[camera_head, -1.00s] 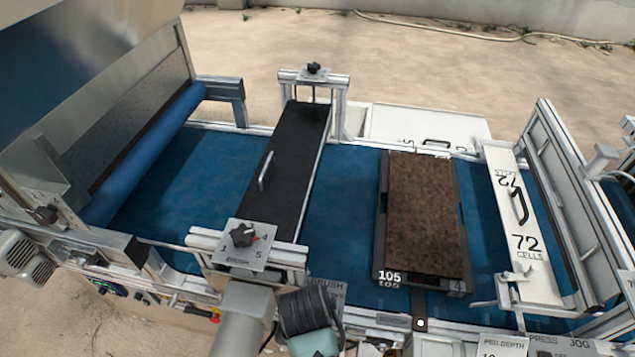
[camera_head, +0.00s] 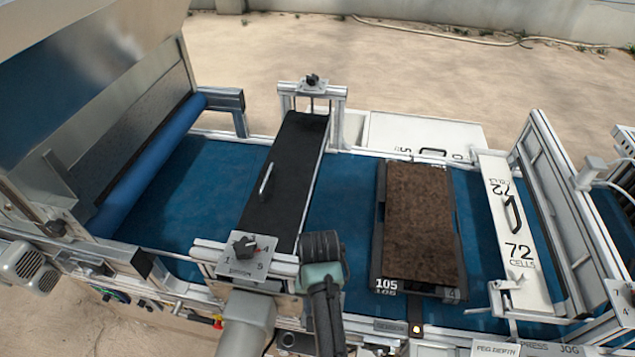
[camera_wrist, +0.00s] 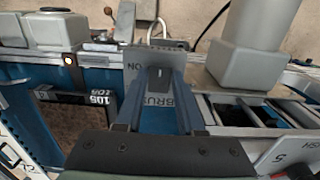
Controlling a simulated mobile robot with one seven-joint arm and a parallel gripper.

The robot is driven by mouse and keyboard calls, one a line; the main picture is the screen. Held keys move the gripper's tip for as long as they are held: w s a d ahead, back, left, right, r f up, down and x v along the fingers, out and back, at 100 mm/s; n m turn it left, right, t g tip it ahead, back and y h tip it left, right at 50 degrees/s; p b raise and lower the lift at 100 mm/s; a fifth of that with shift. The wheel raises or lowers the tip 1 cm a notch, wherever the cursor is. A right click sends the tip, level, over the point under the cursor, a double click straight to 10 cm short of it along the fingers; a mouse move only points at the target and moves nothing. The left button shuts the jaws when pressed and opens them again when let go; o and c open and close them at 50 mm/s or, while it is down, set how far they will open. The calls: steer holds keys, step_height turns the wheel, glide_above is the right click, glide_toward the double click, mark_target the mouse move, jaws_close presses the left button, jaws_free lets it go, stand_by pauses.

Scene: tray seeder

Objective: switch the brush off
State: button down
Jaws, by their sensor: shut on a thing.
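The brush unit is a long black cover (camera_head: 285,180) with a handle, across the blue belt. Its dial knob (camera_head: 244,245) stands on a plate marked 1 to 5. The switch lever itself is mostly hidden between the fingertips. In the head view my arm covers the switch plate and the fingertips.
A soil-filled tray (camera_head: 379,264) marked 105 lies on the blue belt (camera_head: 200,175), right of the brush. It also shows in the wrist view (camera_wrist: 75,96). A white 72 CELLS plate (camera_head: 518,248) stands further right. A small amber light (camera_head: 416,329) glows on the front rail.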

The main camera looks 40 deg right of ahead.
stand_by(0.4)
steer(key=c, duration=0.5)
jaws_free()
steer(key=shift+r, duration=0.1)
steer(key=shift+w+d+r+p, duration=0.15)
steer(key=shift+r+p, duration=0.55)
steer(key=shift+r, duration=2.5)
steer(key=shift+w+d+r+p, duration=0.1)
steer(key=shift+r+p, duration=0.6)
steer(key=shift+r, duration=2.5)
